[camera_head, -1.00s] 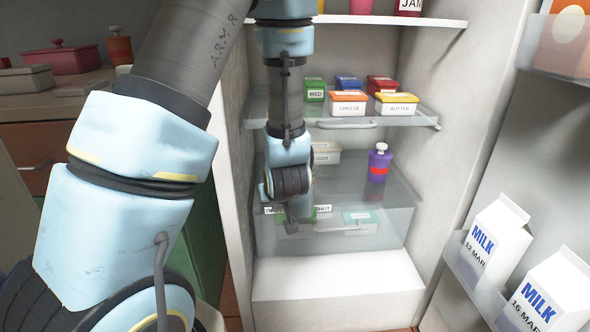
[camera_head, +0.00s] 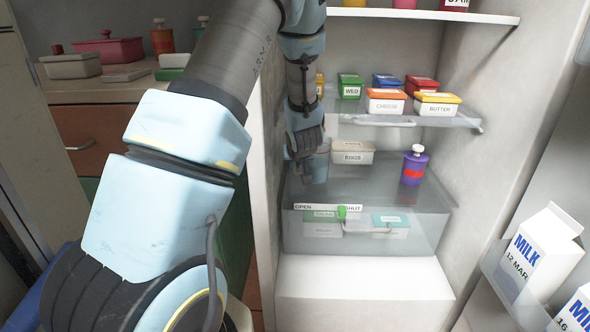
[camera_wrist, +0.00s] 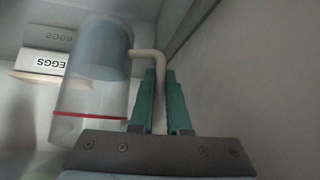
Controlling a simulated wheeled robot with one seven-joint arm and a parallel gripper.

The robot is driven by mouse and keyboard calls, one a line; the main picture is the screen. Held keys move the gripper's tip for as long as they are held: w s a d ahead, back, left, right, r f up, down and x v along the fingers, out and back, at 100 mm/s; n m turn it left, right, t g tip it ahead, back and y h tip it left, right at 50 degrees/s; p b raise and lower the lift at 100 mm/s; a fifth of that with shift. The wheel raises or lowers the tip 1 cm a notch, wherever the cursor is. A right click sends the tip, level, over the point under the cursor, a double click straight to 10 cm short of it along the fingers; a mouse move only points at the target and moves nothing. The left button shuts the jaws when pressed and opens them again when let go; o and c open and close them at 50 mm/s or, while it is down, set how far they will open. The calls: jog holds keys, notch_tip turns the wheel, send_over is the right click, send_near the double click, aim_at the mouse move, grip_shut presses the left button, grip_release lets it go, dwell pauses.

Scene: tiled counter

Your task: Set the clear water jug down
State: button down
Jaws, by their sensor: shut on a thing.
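The clear water jug (camera_wrist: 88,95) is a see-through cylinder with bluish water and a red band. In the wrist view its pale bent handle (camera_wrist: 147,54) runs between the green fingers of my gripper (camera_wrist: 160,82), which is shut on it. In the head view the jug (camera_head: 320,166) is a faint shape beside my wrist, at the left of the fridge above the clear drawer (camera_head: 420,225). The fingers are mostly hidden there. I cannot tell whether the jug's base touches the surface below.
An eggs box (camera_head: 352,158) stands right of the jug, and a purple bottle (camera_head: 414,170) farther right. The shelf above (camera_head: 448,119) holds labelled boxes. The fridge's left wall is close to my arm. Milk cartons (camera_head: 540,255) stand in the door at right.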

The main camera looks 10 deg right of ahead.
jog(key=shift+s+f, duration=0.15)
jog(key=shift+f, duration=0.4)
jog(key=shift+f, duration=0.2)
jog(key=c, duration=0.9)
grip_release()
jog(key=shift+r, duration=0.25)
jog(key=p+v, duration=0.3)
jog(key=v, duration=0.9)
jog(key=shift+f+p, duration=0.1)
jog(key=shift+p, duration=0.3)
